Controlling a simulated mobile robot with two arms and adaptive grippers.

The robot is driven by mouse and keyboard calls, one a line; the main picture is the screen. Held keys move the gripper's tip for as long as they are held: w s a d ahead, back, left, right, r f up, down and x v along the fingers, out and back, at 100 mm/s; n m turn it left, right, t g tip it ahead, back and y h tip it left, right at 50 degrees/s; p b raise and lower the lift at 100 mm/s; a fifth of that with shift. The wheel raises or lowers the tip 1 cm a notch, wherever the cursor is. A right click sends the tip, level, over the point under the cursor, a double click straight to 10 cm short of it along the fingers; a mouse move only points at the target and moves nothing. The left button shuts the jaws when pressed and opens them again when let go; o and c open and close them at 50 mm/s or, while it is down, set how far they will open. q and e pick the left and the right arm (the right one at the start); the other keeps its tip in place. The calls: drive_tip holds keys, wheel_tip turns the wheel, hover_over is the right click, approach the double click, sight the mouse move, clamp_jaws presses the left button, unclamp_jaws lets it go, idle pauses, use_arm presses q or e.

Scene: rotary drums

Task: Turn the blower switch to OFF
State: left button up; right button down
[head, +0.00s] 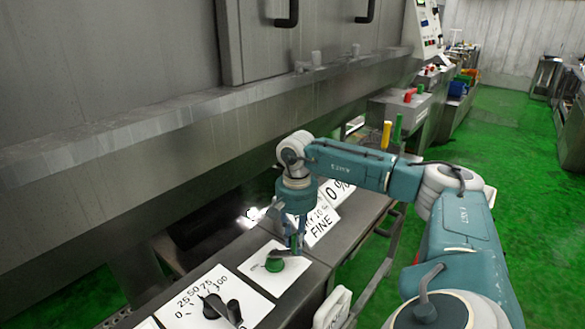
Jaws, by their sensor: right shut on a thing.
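My right gripper (292,243) points down over a white label plate (291,275) on the steel control ledge. A small switch with a green round part (274,265) and a dark part sits on this plate. The fingertips are at the switch, and the gripper is shut on it, though the fingers partly hide the contact. I cannot read the plate's lettering or the switch's exact setting. My left gripper is not in view.
A black dial (213,306) marked 0 to 100 stands at the near left on the same ledge. A "FINE" label (321,228) stands just right of the gripper. A steel wall (110,150) rises behind. Green floor (500,190) lies open at the right.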

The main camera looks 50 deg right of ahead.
drive_tip(key=shift+w+d+r, duration=0.15)
drive_tip(key=shift+d+r, duration=0.05)
drive_tip(key=c, duration=1.6)
unclamp_jaws()
drive_tip(key=shift+c, duration=0.2)
drive_tip(key=shift+o, duration=0.5)
drive_tip(key=shift+f, duration=0.15)
wheel_tip(320, 180, up, 12)
